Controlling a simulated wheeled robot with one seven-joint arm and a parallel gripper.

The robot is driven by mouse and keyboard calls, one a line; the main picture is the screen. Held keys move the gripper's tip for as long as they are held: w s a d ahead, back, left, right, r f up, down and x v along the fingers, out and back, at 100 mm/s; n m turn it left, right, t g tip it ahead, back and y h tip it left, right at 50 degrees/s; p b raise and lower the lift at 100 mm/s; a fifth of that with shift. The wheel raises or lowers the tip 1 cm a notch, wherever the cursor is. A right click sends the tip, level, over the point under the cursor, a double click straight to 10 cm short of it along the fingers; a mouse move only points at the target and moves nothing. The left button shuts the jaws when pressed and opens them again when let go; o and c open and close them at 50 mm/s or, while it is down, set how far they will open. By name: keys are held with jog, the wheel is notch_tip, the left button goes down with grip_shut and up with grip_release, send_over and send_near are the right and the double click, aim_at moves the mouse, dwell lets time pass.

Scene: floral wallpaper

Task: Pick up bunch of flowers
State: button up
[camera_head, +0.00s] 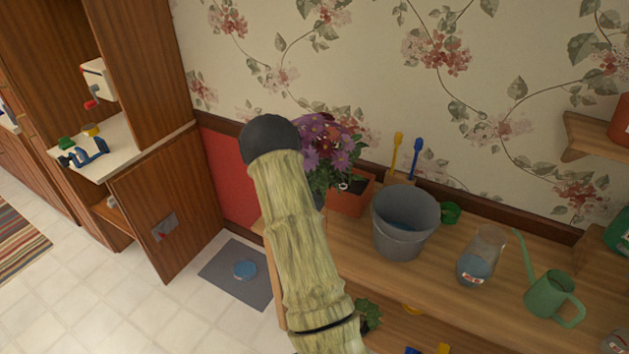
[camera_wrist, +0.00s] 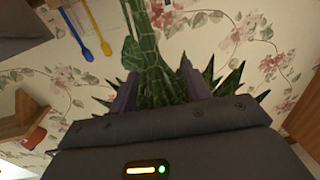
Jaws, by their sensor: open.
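The bunch of flowers (camera_head: 331,149), with purple and dark red blooms and green leaves, stands at the wall end of the wooden bench in the head view. My arm covers its left part, and its base is mostly hidden. In the wrist view, its green stems and leaves (camera_wrist: 148,40) run between and around the two dark fingers of my gripper (camera_wrist: 158,84). The fingers are apart, on either side of the stems; I cannot tell whether they touch them. My gripper is hidden behind my arm in the head view.
On the bench (camera_head: 450,283) stand a planter (camera_head: 346,203) with soil, a grey bucket (camera_head: 403,225), a glass jug (camera_head: 481,256) and a green watering can (camera_head: 551,298). Yellow (camera_head: 395,152) and blue (camera_head: 416,158) tools stand behind. The patterned wall is close behind the flowers.

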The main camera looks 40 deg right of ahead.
grip_shut()
jog(key=shift+r, duration=0.1)
notch_tip(320, 180, up, 10)
jog(key=shift+f+b, duration=0.2)
jog(key=shift+b, duration=0.95)
jog(key=shift+r, duration=0.25)
